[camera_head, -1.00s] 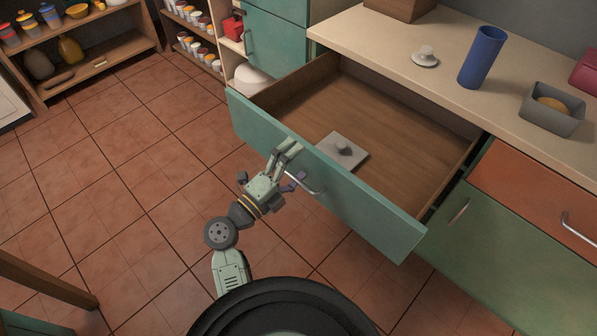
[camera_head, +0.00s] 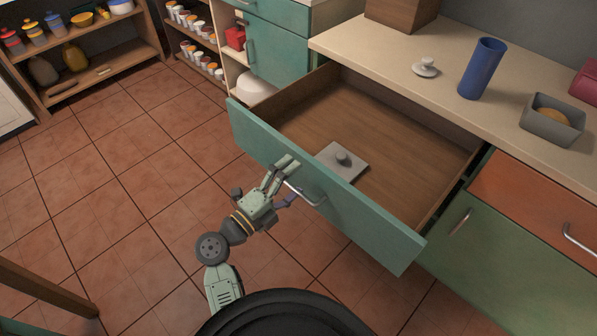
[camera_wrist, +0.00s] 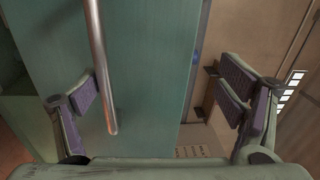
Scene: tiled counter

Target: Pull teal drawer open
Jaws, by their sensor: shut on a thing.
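The teal drawer (camera_head: 350,213) stands well out from under the counter, its wooden inside (camera_head: 390,135) open to view. A flat grey slab with a knob (camera_head: 343,159) lies inside it near the front. The drawer's metal handle (camera_head: 308,194) is on its front; a metal bar of it also shows in the wrist view (camera_wrist: 100,65). My gripper (camera_head: 281,170) is at the front panel beside the handle, shut on the drawer. In the wrist view its two pads (camera_wrist: 165,94) stand apart, the left one near the handle. The exact contact is hard to see.
The counter (camera_head: 405,75) holds a blue cup (camera_head: 482,68), a small lid (camera_head: 426,68) and a grey bin (camera_head: 552,119). A green cabinet with an orange drawer (camera_head: 535,205) is at right. Open tiled floor (camera_head: 130,180) lies to the left; shelves stand behind.

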